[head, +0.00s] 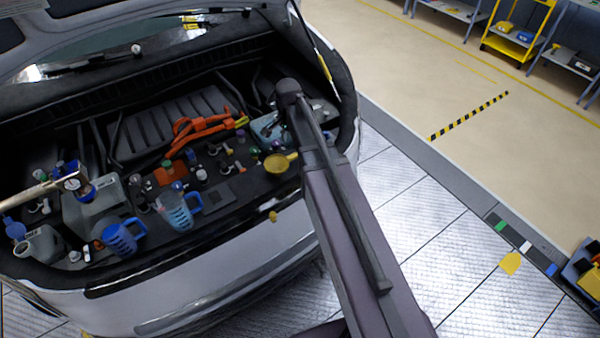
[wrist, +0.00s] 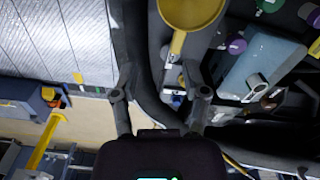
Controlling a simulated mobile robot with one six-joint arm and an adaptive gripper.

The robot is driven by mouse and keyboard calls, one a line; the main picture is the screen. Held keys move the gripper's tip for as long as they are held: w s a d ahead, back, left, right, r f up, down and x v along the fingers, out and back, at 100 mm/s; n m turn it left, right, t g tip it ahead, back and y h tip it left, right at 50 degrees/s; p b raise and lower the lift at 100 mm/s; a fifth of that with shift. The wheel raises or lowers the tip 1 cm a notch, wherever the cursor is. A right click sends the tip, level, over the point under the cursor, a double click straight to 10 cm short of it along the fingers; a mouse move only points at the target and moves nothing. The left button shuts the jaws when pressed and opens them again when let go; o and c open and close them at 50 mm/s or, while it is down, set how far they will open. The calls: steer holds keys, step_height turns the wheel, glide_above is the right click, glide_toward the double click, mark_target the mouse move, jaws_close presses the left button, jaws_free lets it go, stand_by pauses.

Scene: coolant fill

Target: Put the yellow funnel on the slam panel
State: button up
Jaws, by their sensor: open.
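The yellow funnel (head: 280,162) is at the right front of the open car bay, by the dark slam panel (head: 222,206) along its front edge. I cannot tell exactly what it rests on. In the wrist view the funnel (wrist: 190,14) shows its round bowl at the top, with its narrow part pointing down toward my gripper. My gripper (wrist: 160,82) is open, its two fingers apart with nothing held between them. The funnel's narrow end lies just beyond the fingertips, nearer the right one. In the head view my arm hides most of the gripper.
A blue-grey container (wrist: 262,62) stands close beside the funnel, with several coloured caps around it. Blue jugs (head: 180,208), orange clamps (head: 200,130) and several small bottles crowd the bay. The raised lid's strut (head: 318,50) is near my arm.

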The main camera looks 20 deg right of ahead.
steer(key=s+a+n, duration=0.1)
steer(key=s+n, duration=1)
steer(key=s, duration=0.5)
steer(key=shift+s+n, duration=0.3)
steer(key=shift+n, duration=0.1)
steer(key=shift+d, duration=0.1)
